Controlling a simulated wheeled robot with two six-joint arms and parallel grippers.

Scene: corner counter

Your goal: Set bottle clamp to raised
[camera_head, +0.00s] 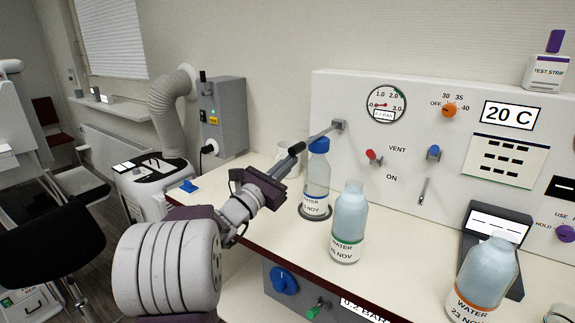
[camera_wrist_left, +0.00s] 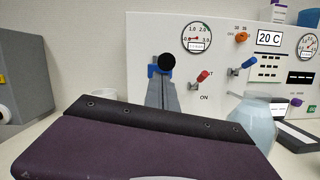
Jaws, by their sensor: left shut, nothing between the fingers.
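The bottle clamp's lever (camera_head: 320,133) is a grey bar running from a bracket (camera_head: 338,125) on the white panel out towards my left gripper. It ends in a black knob, seen nearly end-on in the left wrist view (camera_wrist_left: 168,62). A clear bottle with a blue cap (camera_head: 317,178) stands upright on a dark round base beneath the lever. My left gripper (camera_head: 295,151) is shut and empty, its fingertips at or very near the knob; I cannot tell whether they touch. In the left wrist view its grey fingers (camera_wrist_left: 163,97) point at the knob. My right gripper is out of view.
A bottle with a green-banded label (camera_head: 348,225) stands right of the clamp, and an orange-banded one (camera_head: 482,280) farther right. A white mug (camera_head: 287,160) is behind the gripper. The panel carries a red vent switch (camera_head: 371,155) and a blue switch (camera_head: 434,152).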

